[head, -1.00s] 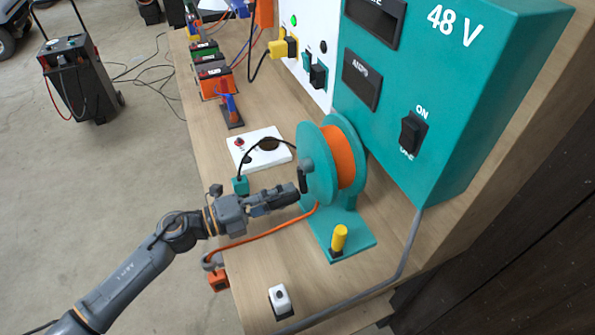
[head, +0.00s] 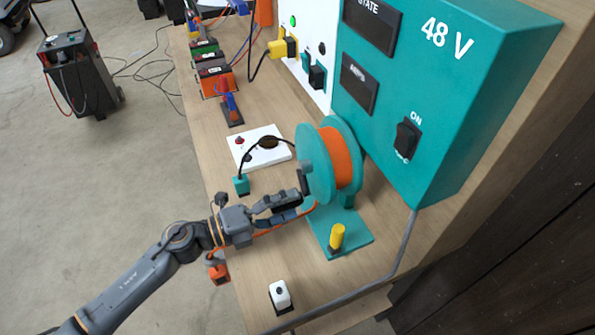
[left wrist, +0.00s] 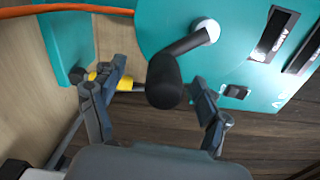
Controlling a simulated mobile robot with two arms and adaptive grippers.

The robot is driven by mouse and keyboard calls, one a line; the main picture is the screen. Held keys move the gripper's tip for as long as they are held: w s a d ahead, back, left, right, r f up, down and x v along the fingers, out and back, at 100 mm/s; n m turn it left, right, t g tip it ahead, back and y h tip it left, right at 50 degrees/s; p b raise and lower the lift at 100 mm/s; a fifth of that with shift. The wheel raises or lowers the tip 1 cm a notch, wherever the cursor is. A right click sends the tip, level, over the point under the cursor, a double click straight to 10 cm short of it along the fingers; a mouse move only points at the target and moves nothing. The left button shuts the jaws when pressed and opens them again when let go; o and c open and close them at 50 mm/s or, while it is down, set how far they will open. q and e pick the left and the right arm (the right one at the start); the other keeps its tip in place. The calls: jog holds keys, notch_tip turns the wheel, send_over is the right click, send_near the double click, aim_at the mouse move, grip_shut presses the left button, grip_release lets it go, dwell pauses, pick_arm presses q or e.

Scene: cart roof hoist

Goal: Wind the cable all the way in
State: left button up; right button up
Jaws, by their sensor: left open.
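The teal reel (head: 316,168) stands on the bench with orange cable (head: 341,157) wound on its drum. A loose run of cable passes from the reel behind my left gripper, and an orange plug (head: 218,273) hangs at the bench's front edge. My left gripper (head: 300,204) is open at the reel's crank. In the left wrist view the dark crank handle (left wrist: 164,82) lies between the spread fingers, nearer the left one; I cannot tell whether they touch. The cable crosses the top left there (left wrist: 70,9). My right gripper is not in view.
A yellow-topped peg (head: 337,237) stands on the reel's base. A white switch (head: 280,295) sits near the front edge. A white panel (head: 259,148) with a black lead lies behind the gripper. The teal 48 V cabinet (head: 440,110) rises close behind the reel.

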pick_arm(q)
jog(key=shift+a, duration=0.1)
jog(key=b+v, duration=0.2)
jog(key=v, duration=0.5)
jog(key=shift+s+a+f, duration=0.1)
jog(key=shift+a, duration=0.1)
jog(key=shift+s+a, duration=0.3)
jog(key=shift+a, duration=0.4)
jog(key=shift+w+r, duration=0.1)
jog(key=shift+r, duration=0.1)
